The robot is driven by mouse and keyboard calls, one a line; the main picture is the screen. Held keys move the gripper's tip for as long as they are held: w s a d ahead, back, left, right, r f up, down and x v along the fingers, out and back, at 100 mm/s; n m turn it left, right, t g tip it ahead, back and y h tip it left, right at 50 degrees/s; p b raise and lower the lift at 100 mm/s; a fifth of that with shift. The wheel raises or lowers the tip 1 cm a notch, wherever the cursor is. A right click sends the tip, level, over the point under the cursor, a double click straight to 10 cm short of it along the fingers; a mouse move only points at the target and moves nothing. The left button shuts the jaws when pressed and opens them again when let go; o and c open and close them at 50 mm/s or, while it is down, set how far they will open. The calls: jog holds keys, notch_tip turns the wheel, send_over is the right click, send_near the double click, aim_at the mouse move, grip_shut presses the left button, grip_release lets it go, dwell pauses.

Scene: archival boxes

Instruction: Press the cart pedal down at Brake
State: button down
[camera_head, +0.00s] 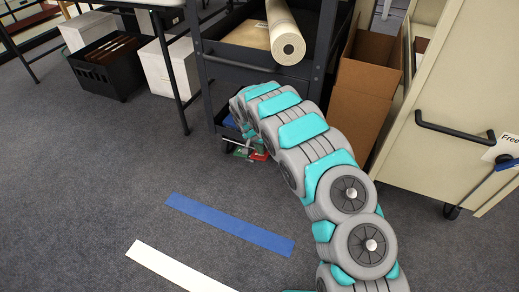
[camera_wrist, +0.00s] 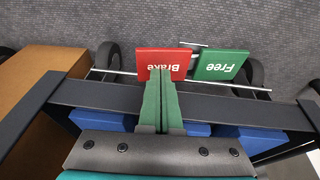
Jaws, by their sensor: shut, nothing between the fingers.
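The cart pedal shows in the wrist view as a red plate (camera_wrist: 164,64) marked Brake and a green plate (camera_wrist: 222,66) marked Free, side by side on a thin metal rod. In the head view the red plate (camera_head: 259,156) and green plate (camera_head: 241,152) sit low under the dark cart (camera_head: 250,59), partly hidden by my arm. My gripper (camera_wrist: 159,72) is shut and empty, its green fingers overlapping the near edge of the Brake plate. I cannot tell whether they touch it, or how far either plate is tilted.
The cart's dark frame bar (camera_wrist: 95,97) crosses close to my fingers, with blue surfaces (camera_wrist: 247,137) below it in the picture. Black wheels flank the pedal. A cardboard box (camera_head: 361,97) stands right of the cart. Blue tape (camera_head: 228,222) lies on open carpet in front.

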jog(key=shift+s+d+f+y+p, duration=0.15)
jog(key=shift+d+y+p, duration=0.15)
jog(key=shift+y, duration=0.2)
jog(key=shift+d+f+t+y+p, duration=0.25)
jog(key=shift+t+y+p, duration=0.15)
jog(key=shift+y+p, duration=0.35)
jog(key=shift+s+d+f+b, duration=0.15)
jog(key=shift+d+f+b, duration=0.25)
jog(key=shift+f+b, duration=0.25)
jog(key=r, duration=0.1)
jog(key=r+p, duration=0.1)
jog(key=r, duration=0.2)
jog(key=shift+d+r, duration=0.15)
jog(key=shift+d, duration=0.2)
jog(key=s+d+v, duration=0.1)
jog(key=v, duration=0.8)
jog(key=shift+d, duration=0.15)
jog(key=shift+s+r, duration=0.1)
